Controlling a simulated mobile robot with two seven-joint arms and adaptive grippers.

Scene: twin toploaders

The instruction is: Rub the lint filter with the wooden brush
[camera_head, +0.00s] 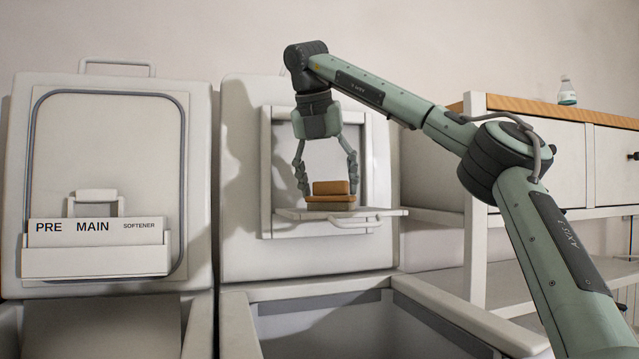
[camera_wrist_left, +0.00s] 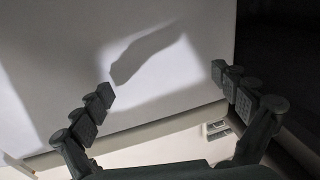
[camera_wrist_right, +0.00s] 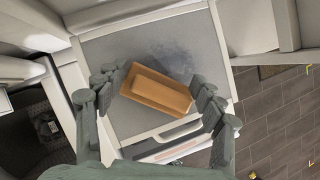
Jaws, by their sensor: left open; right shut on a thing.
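The wooden brush (camera_head: 331,188) is an orange-brown block with a raised grip. It sits over the lint filter (camera_head: 287,214), a pale flat panel with a front handle, jutting from the right machine's raised lid. In the right wrist view the brush (camera_wrist_right: 157,90) lies over the filter's grey mesh (camera_wrist_right: 110,55); a darker smudge of lint (camera_wrist_right: 175,58) shows beside it. My right gripper (camera_wrist_right: 159,80) is shut on the brush, a finger at each end. Whether the bristles touch the mesh is hidden. My left gripper (camera_wrist_left: 162,82) is open and empty, facing a plain pale surface; it is outside the head view.
The left machine's lid (camera_head: 110,130) stands raised, with a drawer labelled PRE, MAIN and SOFTENER (camera_head: 95,247). The right machine's tub opening (camera_head: 330,325) lies below the filter. A shelf unit (camera_head: 475,240) at the right carries a small bottle (camera_head: 567,92).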

